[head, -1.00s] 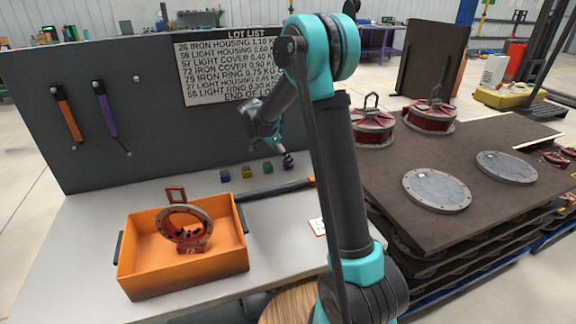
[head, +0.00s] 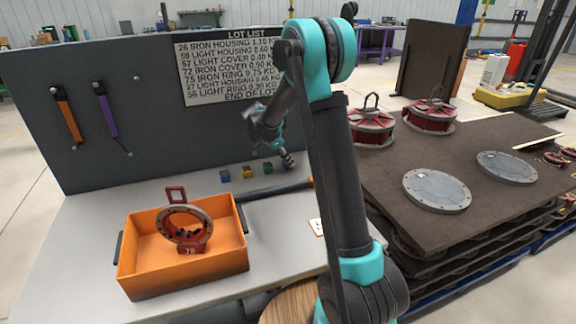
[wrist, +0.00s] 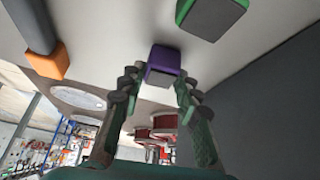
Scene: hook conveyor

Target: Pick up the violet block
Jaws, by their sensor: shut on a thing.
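The violet block (wrist: 163,62) is between the fingertips of my gripper (wrist: 160,82) in the wrist view, with both fingers closed against its sides. In the head view my gripper (head: 287,160) is low over the table by the grey panel, at the right end of the row of small blocks. The violet block is tiny and largely hidden by the fingers there. I cannot tell from these views whether it is clear of the table.
A blue block (head: 225,176), a yellow block (head: 247,172) and a green block (head: 267,167) stand left of my gripper. A dark bar with an orange end (head: 275,189) lies in front. An orange bin (head: 185,275) holds a red ring-shaped part (head: 185,222).

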